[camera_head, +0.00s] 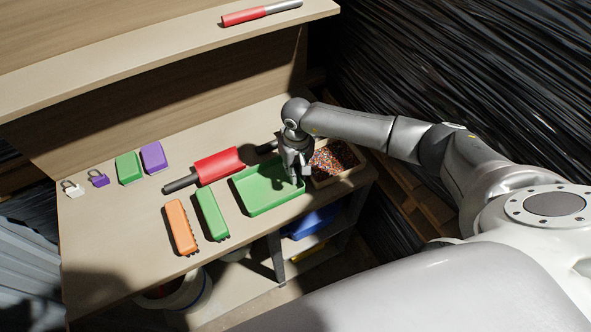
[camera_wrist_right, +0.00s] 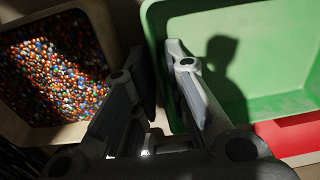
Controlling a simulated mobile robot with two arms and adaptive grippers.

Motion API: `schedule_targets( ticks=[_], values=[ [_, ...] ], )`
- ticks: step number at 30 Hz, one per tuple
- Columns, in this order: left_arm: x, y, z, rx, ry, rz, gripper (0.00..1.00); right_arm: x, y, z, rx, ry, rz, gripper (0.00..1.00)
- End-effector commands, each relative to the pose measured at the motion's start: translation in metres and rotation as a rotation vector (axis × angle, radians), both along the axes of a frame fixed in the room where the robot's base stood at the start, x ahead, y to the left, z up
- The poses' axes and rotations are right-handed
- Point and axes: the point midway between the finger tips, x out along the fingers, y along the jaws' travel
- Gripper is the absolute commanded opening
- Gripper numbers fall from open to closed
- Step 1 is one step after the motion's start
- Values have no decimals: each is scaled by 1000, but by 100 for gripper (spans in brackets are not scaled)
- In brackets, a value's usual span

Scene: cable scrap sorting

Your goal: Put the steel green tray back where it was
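The green tray (camera_head: 248,207) is shallow and empty. It stands on the bench, between the red roller and the bin of coloured granules, and I see no clear gap beneath it. My right gripper (camera_head: 297,172) is at the tray's right wall. In the right wrist view, the tray (camera_wrist_right: 285,50) fills the upper right, and the fingers (camera_wrist_right: 160,65) straddle its wall, one inside and one outside, close against it. They look shut on the wall; the contact itself is partly hidden by the fingers. My left gripper is not in view.
The granule bin (camera_head: 334,178) is close right of the tray; a red roller (camera_head: 218,165) is close left. Green (camera_head: 211,214) and orange (camera_head: 181,227) brushes lie in front. Padlocks (camera_head: 98,178) and small blocks are farther left. A shelf (camera_head: 150,60) overhangs the back.

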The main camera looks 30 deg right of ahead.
Motion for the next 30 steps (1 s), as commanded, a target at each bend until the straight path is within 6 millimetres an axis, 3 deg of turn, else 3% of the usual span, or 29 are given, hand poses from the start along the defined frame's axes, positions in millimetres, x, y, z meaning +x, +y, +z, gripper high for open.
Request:
schedule_targets(
  ticks=[8,21,30],
  values=[
    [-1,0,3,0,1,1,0,1,0,7,0,-3,0,14],
    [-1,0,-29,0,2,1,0,1,-2,94,-1,-5,1,14],
    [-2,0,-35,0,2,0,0,0,-2,122,-1,0,1,14]
  ],
)
